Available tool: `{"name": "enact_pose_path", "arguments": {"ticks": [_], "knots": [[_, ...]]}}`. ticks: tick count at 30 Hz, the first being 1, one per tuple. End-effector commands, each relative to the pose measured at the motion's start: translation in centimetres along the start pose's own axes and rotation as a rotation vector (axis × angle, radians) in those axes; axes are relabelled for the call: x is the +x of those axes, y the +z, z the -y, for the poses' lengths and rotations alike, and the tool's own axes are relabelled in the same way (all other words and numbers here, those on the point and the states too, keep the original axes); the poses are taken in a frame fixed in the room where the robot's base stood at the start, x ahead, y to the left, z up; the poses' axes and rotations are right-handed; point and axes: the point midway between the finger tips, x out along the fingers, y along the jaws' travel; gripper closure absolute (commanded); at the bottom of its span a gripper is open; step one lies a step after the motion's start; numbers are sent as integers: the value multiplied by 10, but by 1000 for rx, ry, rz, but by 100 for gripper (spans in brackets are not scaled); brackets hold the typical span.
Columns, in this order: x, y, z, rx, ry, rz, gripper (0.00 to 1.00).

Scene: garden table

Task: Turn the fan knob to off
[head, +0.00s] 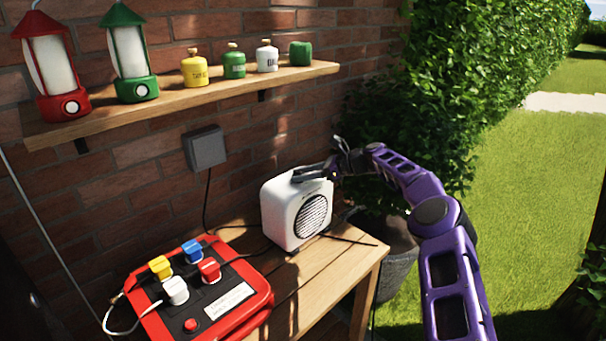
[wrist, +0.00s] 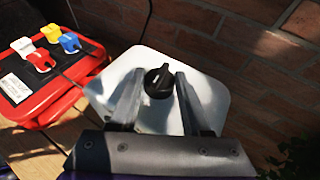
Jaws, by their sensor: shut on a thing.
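The fan (head: 279,212) is a white box with a round dark grille on its front, standing on the wooden table. Its white top (wrist: 145,63) fills the middle of the wrist view. The black fan knob (wrist: 158,82) sits on that top, with a raised grip bar. My gripper (head: 308,174) reaches in from the right over the fan's top. In the wrist view my gripper (wrist: 158,88) has one finger on each side of the knob and is shut on it. In the head view the fingers largely hide the knob.
A red box (head: 262,290) with coloured plugs stands left of the fan on the wooden table (head: 352,252). A shelf (head: 195,97) above holds two lanterns and several small canisters. A grey wall box (head: 205,147) has a cable. A hedge and a pot (head: 398,265) are at right.

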Motion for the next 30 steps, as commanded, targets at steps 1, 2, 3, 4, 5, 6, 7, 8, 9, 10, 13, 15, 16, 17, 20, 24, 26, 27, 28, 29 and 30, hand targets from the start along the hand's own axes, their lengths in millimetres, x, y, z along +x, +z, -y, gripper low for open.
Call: {"name": "enact_pose_path", "arguments": {"ticks": [1, 2, 3, 4, 5, 6, 7, 8, 9, 10, 13, 15, 16, 17, 20, 24, 26, 27, 28, 29, 30], "knots": [[0, 0, 0, 0, -1, 1, 100], [0, 0, 0, 0, -1, 1, 100], [0, 0, 0, 1, -1, 1, 100], [0, 0, 0, 1, -1, 1, 100], [0, 0, 0, 1, -1, 0, 100], [0, 0, 0, 1, -1, 0, 49], [0, 0, 0, 1, -1, 0, 44], [0, 0, 0, 1, -1, 0, 38], [0, 0, 0, 1, -1, 0, 31], [0, 0, 0, 1, -1, 0, 26], [0, 0, 0, 1, -1, 0, 22], [0, 0, 0, 1, -1, 0, 22], [0, 0, 0, 1, -1, 0, 22], [0, 0, 0, 1, -1, 0, 22], [-2, 0, 0, 1, -1, 0, 22], [-15, 0, 1, 1, -3, -1, 22], [-25, 0, 1, 0, -4, -1, 22], [-34, 0, 1, 1, -5, -1, 22], [-40, 0, 1, 1, -5, -1, 22], [-48, 0, 2, 0, -6, -1, 22], [-58, 0, 1, 0, -5, -2, 22]]}}
